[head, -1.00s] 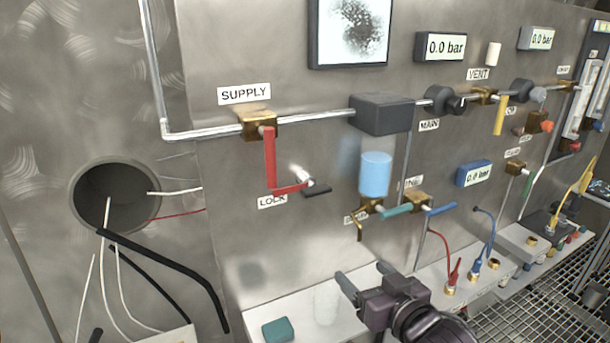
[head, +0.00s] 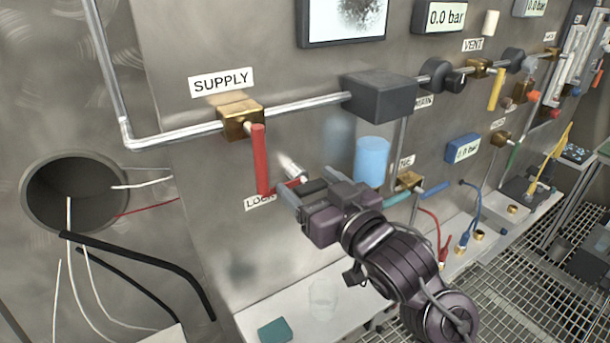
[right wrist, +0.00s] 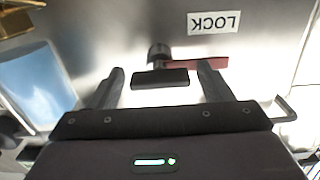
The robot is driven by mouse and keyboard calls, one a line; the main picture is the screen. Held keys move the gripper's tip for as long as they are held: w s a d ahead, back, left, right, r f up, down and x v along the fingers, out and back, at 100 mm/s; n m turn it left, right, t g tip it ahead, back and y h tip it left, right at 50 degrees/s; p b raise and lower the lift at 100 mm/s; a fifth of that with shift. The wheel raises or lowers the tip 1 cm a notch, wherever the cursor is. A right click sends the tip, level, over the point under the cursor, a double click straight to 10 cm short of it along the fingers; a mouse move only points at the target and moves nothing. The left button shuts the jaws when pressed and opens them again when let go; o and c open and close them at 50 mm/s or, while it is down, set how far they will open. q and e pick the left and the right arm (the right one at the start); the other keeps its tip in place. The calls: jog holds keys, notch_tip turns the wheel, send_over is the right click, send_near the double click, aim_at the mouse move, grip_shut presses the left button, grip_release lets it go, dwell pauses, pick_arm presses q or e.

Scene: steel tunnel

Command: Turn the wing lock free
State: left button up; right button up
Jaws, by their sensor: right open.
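The wing lock is a short black bar (right wrist: 160,78) on a dark round stem in the right wrist view. It lies crosswise between my open fingers, with no clear contact on either. My left gripper is out of view.
A blue cylinder (head: 371,161) and a teal handle (head: 398,199) stand close right of my gripper. A dark box (head: 378,96) sits on the pipe above. The white ledge (head: 290,310) below holds a green block (head: 275,331).

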jog(key=shift+w+a, duration=0.35)
jog(key=shift+w, duration=0.15)
jog(key=shift+w+a, duration=0.2)
jog(key=shift+w, duration=0.05)
jog(key=c, duration=1)
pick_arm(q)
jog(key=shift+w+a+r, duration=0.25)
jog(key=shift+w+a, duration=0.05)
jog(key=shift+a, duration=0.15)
